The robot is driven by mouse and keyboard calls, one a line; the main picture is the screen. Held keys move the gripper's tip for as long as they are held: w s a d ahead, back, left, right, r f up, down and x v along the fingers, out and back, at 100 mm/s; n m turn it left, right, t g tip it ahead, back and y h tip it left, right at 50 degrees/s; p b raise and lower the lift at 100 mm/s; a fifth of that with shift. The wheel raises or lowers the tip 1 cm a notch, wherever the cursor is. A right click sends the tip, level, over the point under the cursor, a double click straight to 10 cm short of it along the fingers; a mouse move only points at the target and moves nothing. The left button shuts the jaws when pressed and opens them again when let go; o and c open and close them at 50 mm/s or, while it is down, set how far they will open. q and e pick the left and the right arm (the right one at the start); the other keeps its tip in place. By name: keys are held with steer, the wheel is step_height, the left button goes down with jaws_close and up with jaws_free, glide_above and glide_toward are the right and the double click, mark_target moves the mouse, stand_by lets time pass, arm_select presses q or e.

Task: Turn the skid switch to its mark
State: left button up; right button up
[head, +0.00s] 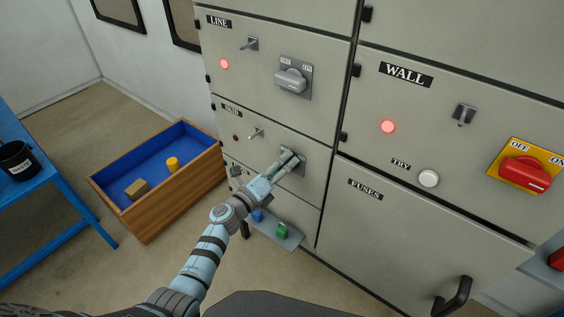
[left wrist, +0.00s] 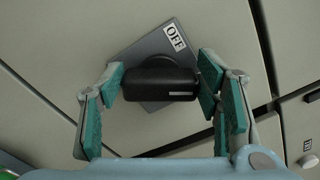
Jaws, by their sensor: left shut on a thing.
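The skid switch is a dark rotary knob (left wrist: 160,80) on a grey square plate (left wrist: 143,48), with a white OFF label (left wrist: 174,37) at the plate's upper corner in the left wrist view. No ON label shows in that view. The knob lies about level across that picture, with a pale line near its right end. My left gripper (head: 290,162) reaches it on the SKID panel (head: 231,110). Its green-padded fingers are shut on the knob's two ends. In the head view the gripper hides most of the switch. My right gripper is out of view.
Above is the LINE switch (head: 290,80) with a lit red lamp (head: 224,64). To the right are the WALL panel (head: 406,75), a red switch (head: 525,173) and the fuses door handle (head: 453,297). A wooden-sided blue bin (head: 180,195) stands left; a small shelf (head: 289,238) sits below.

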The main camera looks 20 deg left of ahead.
arm_select(q)
steer(key=n+p, duration=0.1)
steer(key=n, duration=0.2)
steer(key=shift+f+n, duration=0.1)
steer(key=shift+n, duration=0.2)
steer(key=shift+f+n+p, duration=0.2)
steer(key=shift+n+p, duration=0.25)
steer(key=shift+n, duration=0.95)
steer(key=o, duration=1.2)
steer(key=shift+a, duration=0.1)
steer(key=shift+c, duration=0.2)
steer(key=v, duration=1.2)
steer(key=shift+f, duration=0.1)
